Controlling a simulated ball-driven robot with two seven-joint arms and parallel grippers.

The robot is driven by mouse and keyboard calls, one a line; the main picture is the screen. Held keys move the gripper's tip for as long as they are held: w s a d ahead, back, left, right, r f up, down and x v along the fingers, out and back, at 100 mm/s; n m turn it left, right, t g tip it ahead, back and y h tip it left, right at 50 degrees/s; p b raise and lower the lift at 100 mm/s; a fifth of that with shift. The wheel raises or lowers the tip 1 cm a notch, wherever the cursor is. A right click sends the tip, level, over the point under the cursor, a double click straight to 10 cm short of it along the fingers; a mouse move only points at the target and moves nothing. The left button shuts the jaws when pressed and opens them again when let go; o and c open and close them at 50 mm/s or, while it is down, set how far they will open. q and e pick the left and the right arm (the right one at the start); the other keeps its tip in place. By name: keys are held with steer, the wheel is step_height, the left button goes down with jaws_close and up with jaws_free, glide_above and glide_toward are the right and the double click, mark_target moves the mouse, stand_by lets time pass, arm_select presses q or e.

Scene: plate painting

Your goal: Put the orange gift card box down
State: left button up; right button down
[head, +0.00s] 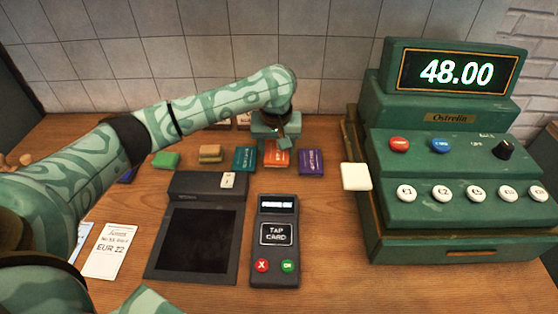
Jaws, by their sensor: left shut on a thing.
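The orange gift card box (277,158) is near the back of the wooden counter, between a teal box (244,159) and a purple box (311,161). My left gripper (277,143) reaches over from the left and is shut on the top of the orange box. The arm and gripper hide the box's upper part. I cannot tell whether its underside touches the counter. My right gripper is not in view; a green patterned piece shows at the bottom edge.
A card terminal (275,262) and a dark tray (196,245) stand in front. A green cash register (455,170) reading 48.00 fills the right. Green (166,160) and tan (210,153) items lie left of the teal box. A paper slip (109,250) lies at left. Bare counter shows right of the terminal.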

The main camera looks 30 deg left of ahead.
mark_target(277, 150)
arm_select(q)
steer(key=shift+w+f, duration=0.15)
steer(key=shift+f, duration=0.05)
steer(key=f+b, duration=0.3)
steer(key=f, duration=0.1)
steer(key=shift+w+a+b, duration=0.1)
steer(key=shift+w+b, duration=0.15)
steer(key=shift+b, duration=0.05)
steer(key=shift+c, duration=0.4)
steer(key=shift+r, duration=0.2)
steer(key=o, duration=1)
steer(key=shift+f+p, duration=0.1)
steer(key=shift+p, duration=0.2)
steer(key=shift+o, duration=0.2)
steer(key=shift+r, duration=0.2)
steer(key=r+p, duration=0.2)
steer(key=r, duration=0.2)
steer(key=s+r+p, duration=0.1)
steer(key=r+p, duration=0.4)
steer(key=r, duration=0.2)
steer(key=shift+s+d+r, duration=0.35)
steer(key=shift+d, duration=0.05)
